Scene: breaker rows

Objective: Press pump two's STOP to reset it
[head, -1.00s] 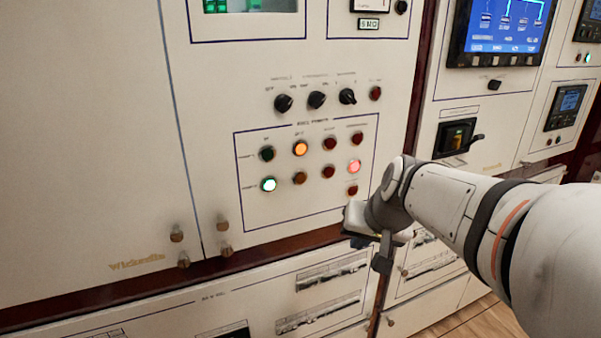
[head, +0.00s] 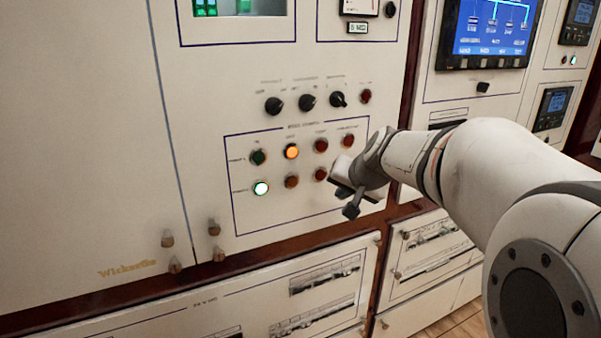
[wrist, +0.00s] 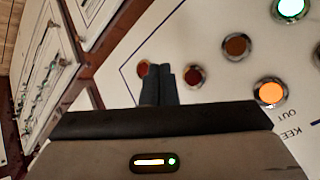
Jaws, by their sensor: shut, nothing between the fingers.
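The pump button group is on the white cabinet panel (head: 240,222), in two rows. In the head view the lower row has a lit green-white button (head: 261,188), a dim amber one (head: 291,181) and a dark red one (head: 320,174). Its right end is hidden behind my gripper (head: 350,185). The labels are too small to read, so I cannot tell which is STOP. In the wrist view my shut, empty fingers (wrist: 157,72) point at the panel, beside a red button (wrist: 194,76) and partly over another (wrist: 144,68). I cannot tell whether they touch the panel.
The upper row holds a dark green button (head: 258,157), a lit orange one (head: 291,151) and two red ones (head: 321,145) (head: 348,141). Black knobs (head: 307,102) sit above. Cabinet latches (head: 214,227) stick out at lower left. A screen (head: 490,28) is at upper right.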

